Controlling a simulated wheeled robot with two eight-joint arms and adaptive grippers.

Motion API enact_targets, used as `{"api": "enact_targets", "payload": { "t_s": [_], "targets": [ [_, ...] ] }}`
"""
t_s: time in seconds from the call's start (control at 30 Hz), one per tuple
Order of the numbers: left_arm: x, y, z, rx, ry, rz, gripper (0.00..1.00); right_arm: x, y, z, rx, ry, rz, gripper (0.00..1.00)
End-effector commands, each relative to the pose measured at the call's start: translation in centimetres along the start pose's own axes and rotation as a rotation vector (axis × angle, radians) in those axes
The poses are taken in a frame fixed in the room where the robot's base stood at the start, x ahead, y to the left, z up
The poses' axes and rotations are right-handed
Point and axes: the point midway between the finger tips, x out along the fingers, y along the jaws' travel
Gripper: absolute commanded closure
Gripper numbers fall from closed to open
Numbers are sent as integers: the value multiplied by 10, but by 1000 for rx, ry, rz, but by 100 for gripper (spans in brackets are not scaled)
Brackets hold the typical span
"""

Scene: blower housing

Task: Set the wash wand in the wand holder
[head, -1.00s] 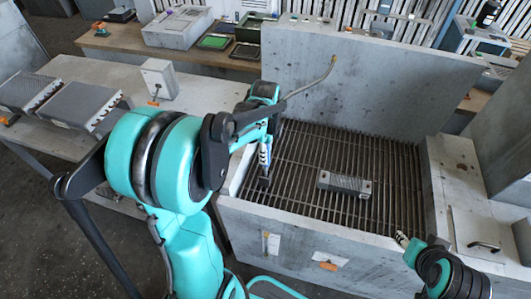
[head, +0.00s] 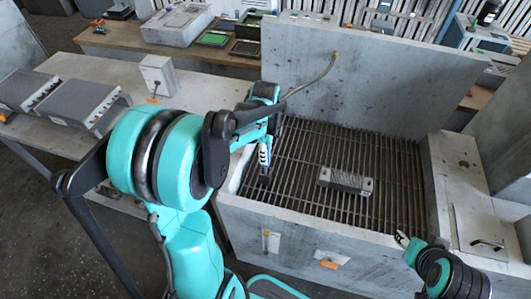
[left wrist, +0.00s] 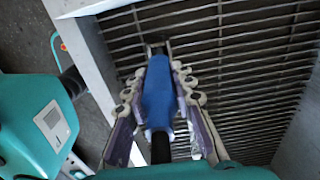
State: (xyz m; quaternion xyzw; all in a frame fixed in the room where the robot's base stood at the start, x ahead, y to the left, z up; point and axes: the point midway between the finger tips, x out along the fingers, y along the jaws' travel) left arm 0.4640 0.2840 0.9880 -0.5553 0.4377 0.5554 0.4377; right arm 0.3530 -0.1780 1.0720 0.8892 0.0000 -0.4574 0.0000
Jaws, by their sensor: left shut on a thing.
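The wash wand's blue handle (left wrist: 158,92) lies lengthwise between the fingers of my left gripper (left wrist: 158,88) in the left wrist view. The fingers are shut on it from both sides. A dark end with small prongs shows beyond the handle, over the grate. In the head view my left gripper (head: 264,153) is above the left part of the basin, with the wand tilted downward. A hose (head: 318,80) runs from the back panel toward it. I cannot pick out the wand holder for certain. My right gripper (head: 402,240) is near the basin's front right; its opening is unclear.
The tall back panel (head: 365,85) and the front wall (head: 300,235) bound the basin. Grey finned housings (head: 85,103) stand on the left table. Most of the grate is clear.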

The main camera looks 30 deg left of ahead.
Motion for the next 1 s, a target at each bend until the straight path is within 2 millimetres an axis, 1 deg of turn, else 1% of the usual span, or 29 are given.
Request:
{"api": "enact_targets", "payload": {
  "t_s": [0.27, 0.3, 0.37, 0.67, 0.77, 0.87, 1.0],
  "targets": [
    [0, 0, 0, 0, 0, 0, 100, 0, 0, 0, 0, 0, 0, 60],
    [0, 0, 0, 0, 0, 0, 68, 0, 0, 0, 0, 0, 0, 60],
    [0, 0, 0, 0, 0, 0, 52, 0, 0, 0, 0, 0, 0, 60],
    [0, 0, 0, 0, 0, 0, 52, 0, 0, 0, 0, 0, 0, 60],
    [-6, 0, 0, 0, 0, 0, 52, 0, 0, 0, 0, 0, 0, 60],
    [-20, 0, 0, 0, 0, 0, 52, 0, 0, 0, 0, 0, 0, 60],
    [-51, 0, 0, 0, 0, 0, 52, 0, 0, 0, 0, 0, 0, 60]
  ]
}}
